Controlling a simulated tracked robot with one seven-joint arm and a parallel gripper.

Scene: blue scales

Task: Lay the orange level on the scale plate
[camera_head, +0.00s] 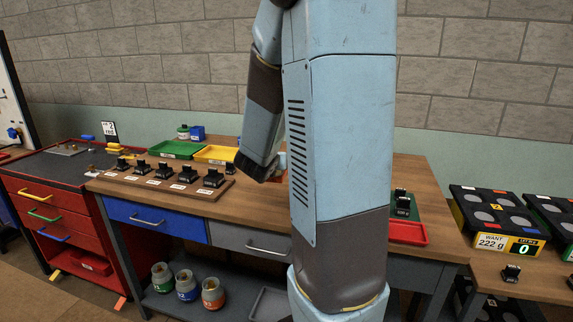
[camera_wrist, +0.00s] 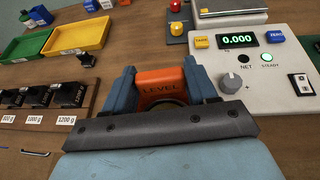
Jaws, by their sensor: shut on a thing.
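The orange level (camera_wrist: 160,85), marked LEVEL, sits between the two blue fingers of my gripper (camera_wrist: 161,88) in the wrist view. My gripper is shut on it. Part of the level's underside is hidden by the dark edge of my gripper. The scale (camera_wrist: 270,85) is a pale box just to the right of my gripper, with a green display reading 0.000. Its scale plate (camera_wrist: 232,13) shows at the top of the wrist view, cut off by the frame, ahead and right of the level. Nothing shows on the visible part of the plate. In the head view my arm hides the scale.
A row of black weights (camera_wrist: 40,95) stands on a wooden rack at left. Yellow (camera_wrist: 78,37) and green (camera_wrist: 25,47) trays lie behind it. A red tray (camera_head: 408,233) lies on the bench at right.

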